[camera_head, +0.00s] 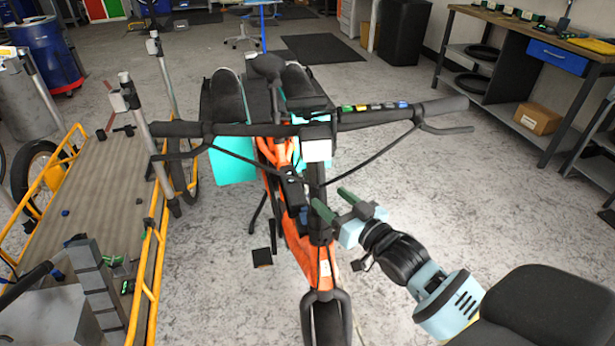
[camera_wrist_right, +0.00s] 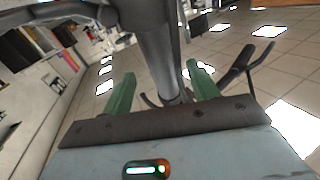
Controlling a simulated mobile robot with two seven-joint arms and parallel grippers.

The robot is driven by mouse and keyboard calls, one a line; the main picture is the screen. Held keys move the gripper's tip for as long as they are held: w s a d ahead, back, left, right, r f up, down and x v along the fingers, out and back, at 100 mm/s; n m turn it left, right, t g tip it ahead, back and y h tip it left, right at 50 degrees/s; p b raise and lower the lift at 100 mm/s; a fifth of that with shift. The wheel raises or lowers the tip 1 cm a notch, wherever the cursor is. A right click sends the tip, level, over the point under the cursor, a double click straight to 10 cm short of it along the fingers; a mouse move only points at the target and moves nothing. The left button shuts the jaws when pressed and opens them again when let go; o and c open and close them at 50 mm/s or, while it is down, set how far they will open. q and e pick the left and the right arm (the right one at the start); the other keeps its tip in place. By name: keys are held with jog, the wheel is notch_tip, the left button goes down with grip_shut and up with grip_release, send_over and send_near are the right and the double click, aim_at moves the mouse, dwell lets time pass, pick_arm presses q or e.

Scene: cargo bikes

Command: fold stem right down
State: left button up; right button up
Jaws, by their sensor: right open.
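The orange cargo bike (camera_head: 300,240) stands in the middle of the head view. Its dark stem (camera_head: 316,180) is upright, with the black handlebar (camera_head: 375,118) across the top. My right gripper (camera_head: 332,198) is open beside the stem, its green fingers pointing at it from the lower right. In the right wrist view the stem (camera_wrist_right: 158,50) appears as a grey post in line with the gap between the open fingers of my right gripper (camera_wrist_right: 163,85). I cannot tell whether the fingertips reach around it or touch it. My left gripper is not in view.
A second bike with a yellow-railed flat bed (camera_head: 100,205) stands at the left. A black seat-like shape (camera_head: 545,305) fills the lower right corner. A workbench (camera_head: 545,50) with shelves is at the upper right. Open floor (camera_head: 480,190) lies between the bike and the bench.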

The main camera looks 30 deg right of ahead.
aim_at(313, 181)
jog(key=shift+w+r, duration=0.1)
jog(key=shift+r, duration=0.2)
jog(key=shift+w, duration=0.25)
jog(key=shift+w+a, duration=0.2)
jog(key=shift+w, duration=1)
jog(key=shift+w+a, duration=0.15)
jog(key=shift+w, duration=1)
jog(key=shift+w+a, duration=0.2)
jog(key=shift+w, duration=1)
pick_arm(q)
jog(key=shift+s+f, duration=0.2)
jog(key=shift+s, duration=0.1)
